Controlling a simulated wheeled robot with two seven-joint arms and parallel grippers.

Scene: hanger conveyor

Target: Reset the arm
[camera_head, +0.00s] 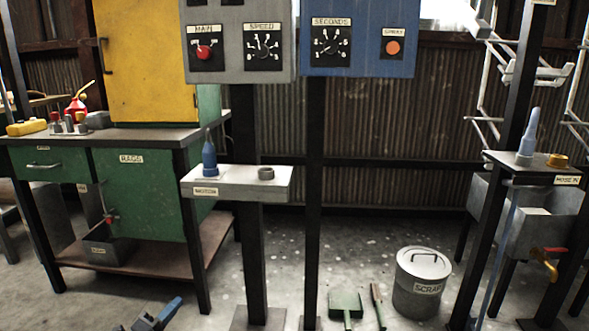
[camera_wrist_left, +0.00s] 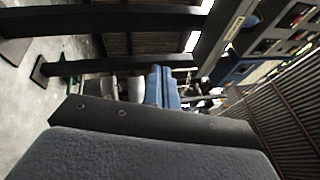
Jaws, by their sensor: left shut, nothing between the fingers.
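My left gripper (camera_head: 158,316) shows at the bottom edge of the head view, left of the middle, with blue and dark parts. It is shut and empty, low in front of the green workbench (camera_head: 140,190) and apart from it. In the left wrist view, blue fingers (camera_wrist_left: 162,88) lie together beyond a dark bar, and the wrist's grey-blue body fills the bottom. The rest of the left arm is cut off in the head view. My right gripper is in neither view.
Control panels (camera_head: 240,42) and (camera_head: 357,40) stand on dark posts. A small shelf (camera_head: 250,184) holds a blue nozzle. A scrap bin (camera_head: 420,284), a green dustpan (camera_head: 345,306) and a brush stand or lie on the floor. A sink stand (camera_head: 540,215) is at the right.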

